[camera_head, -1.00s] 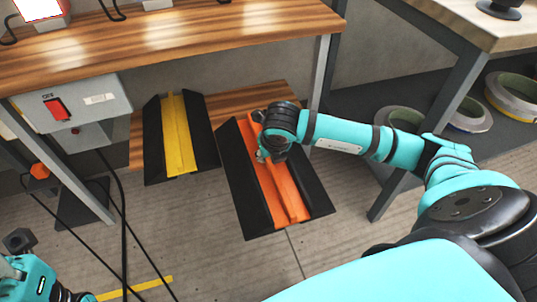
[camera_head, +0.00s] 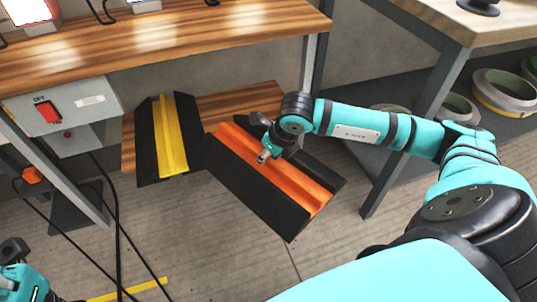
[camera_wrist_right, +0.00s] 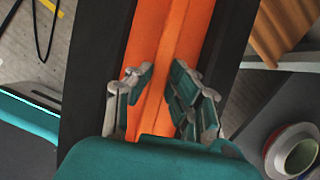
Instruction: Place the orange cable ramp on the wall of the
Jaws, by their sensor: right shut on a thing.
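The orange cable ramp (camera_head: 300,185), an orange centre channel between black sloped sides, lies diagonally in the middle of the head view. My right gripper (camera_head: 264,155) is over its orange strip. In the right wrist view the ramp (camera_wrist_right: 172,30) runs top to bottom, and my right gripper (camera_wrist_right: 160,88) has its fingers on both sides of the raised orange ridge, shut on it. The ramp appears to be held up off the floor, though its height is hard to judge. Part of my left arm shows at the lower left; its fingers are not visible.
A yellow-and-black cable ramp (camera_head: 170,135) leans close to the orange ramp's left end, by a low wooden board (camera_head: 245,100). A wooden bench (camera_head: 200,40) stands above. A grey switch box (camera_head: 65,108) and black cables are left. A dark shelf holds tape rolls (camera_head: 505,90) at right.

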